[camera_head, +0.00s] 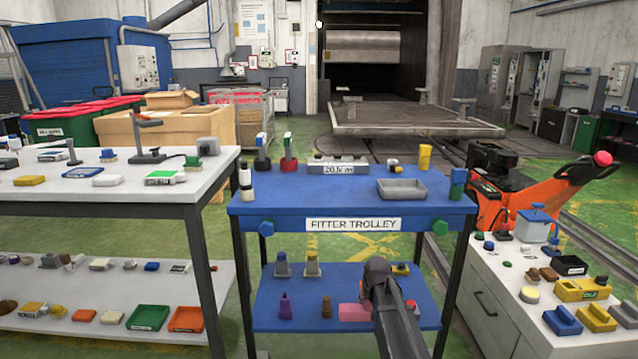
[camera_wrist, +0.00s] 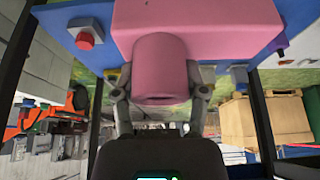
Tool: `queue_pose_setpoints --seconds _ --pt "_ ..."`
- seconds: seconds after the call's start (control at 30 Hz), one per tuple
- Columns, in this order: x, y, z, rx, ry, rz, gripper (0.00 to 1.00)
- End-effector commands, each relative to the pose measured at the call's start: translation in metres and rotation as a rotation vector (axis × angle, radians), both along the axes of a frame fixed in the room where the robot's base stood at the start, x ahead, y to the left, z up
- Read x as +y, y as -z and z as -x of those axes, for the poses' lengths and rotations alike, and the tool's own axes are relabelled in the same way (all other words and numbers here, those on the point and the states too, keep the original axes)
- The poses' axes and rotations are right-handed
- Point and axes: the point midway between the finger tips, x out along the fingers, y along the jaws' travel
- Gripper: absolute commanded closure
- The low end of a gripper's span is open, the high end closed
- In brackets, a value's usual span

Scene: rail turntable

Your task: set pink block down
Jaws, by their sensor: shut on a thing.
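The pink block (camera_head: 352,312) shows at the lower blue shelf (camera_head: 300,312) of the fitter trolley, partly hidden behind my arm. In the wrist view the pink block (camera_wrist: 200,24) fills the top middle, with a round pink part (camera_wrist: 160,62) facing the camera. My gripper (camera_wrist: 158,88) is shut on this round part, one finger on each side. The gripper's fingers cannot be made out in the head view. The block is at the shelf's level, but I cannot tell whether its underside touches the shelf.
A grey block with a red button (camera_wrist: 87,38) stands beside the pink block. A purple item (camera_head: 285,306) and a brown item (camera_head: 326,307) stand left of it on the shelf. The trolley's blue top (camera_head: 330,204) is overhead. A white cabinet (camera_head: 490,310) stands close at right.

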Motion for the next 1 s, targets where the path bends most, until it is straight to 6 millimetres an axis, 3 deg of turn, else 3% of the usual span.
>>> queue_pose_setpoints --seconds 0.27,1.0 --pt "-0.001 -0.021 0.000 0.000 0.001 0.000 1.00" --pt "-0.002 -0.123 0.000 0.000 0.002 0.000 1.00"
